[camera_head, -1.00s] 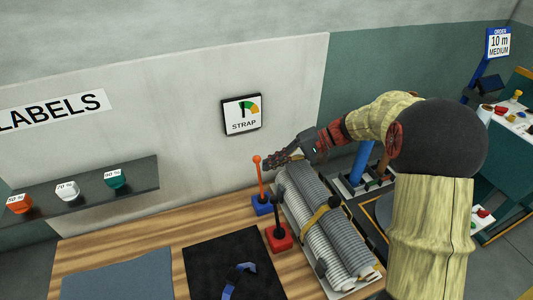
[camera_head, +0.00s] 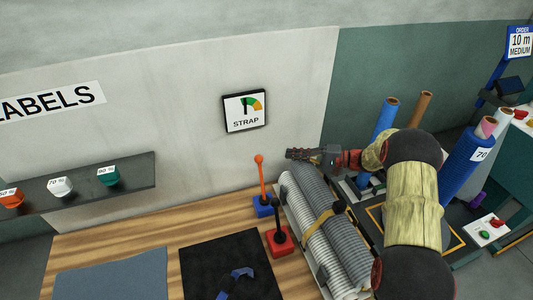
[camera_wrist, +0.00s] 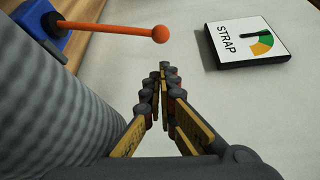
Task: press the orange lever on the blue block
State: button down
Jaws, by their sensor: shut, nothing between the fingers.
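The orange lever (camera_head: 261,178) stands nearly upright on the small blue block (camera_head: 264,207) at the back of the wooden table. In the wrist view the lever (camera_wrist: 110,30) points across the upper left, its round knob toward the middle, and the blue block (camera_wrist: 42,22) is in the top left corner. My gripper (camera_head: 290,154) is shut and empty, to the right of the knob and at about its height, above the far end of the grey rolls. In the wrist view my fingertips (camera_wrist: 164,68) are closed together, apart from the knob.
A black lever on a red block (camera_head: 280,240) stands just in front. Strapped grey rolls (camera_head: 325,230) lie to the right. The STRAP gauge (camera_head: 245,111) hangs on the wall behind. A black mat (camera_head: 215,262) lies on the table.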

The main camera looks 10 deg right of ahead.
jog(key=b+x, duration=0.2)
jog(key=x, duration=0.8)
jog(key=shift+s+b, duration=0.1)
jog(key=shift+b, duration=0.2)
jog(key=shift+s, duration=0.1)
jog(key=s+d+r+n, duration=0.1)
jog(key=s+d, duration=0.1)
jog(key=s, duration=1.1)
jog(key=shift+d+r+y+b, duration=0.25)
jog(key=shift+r+y+b, duration=0.05)
jog(key=shift+b, duration=0.05)
dwell(0.5)
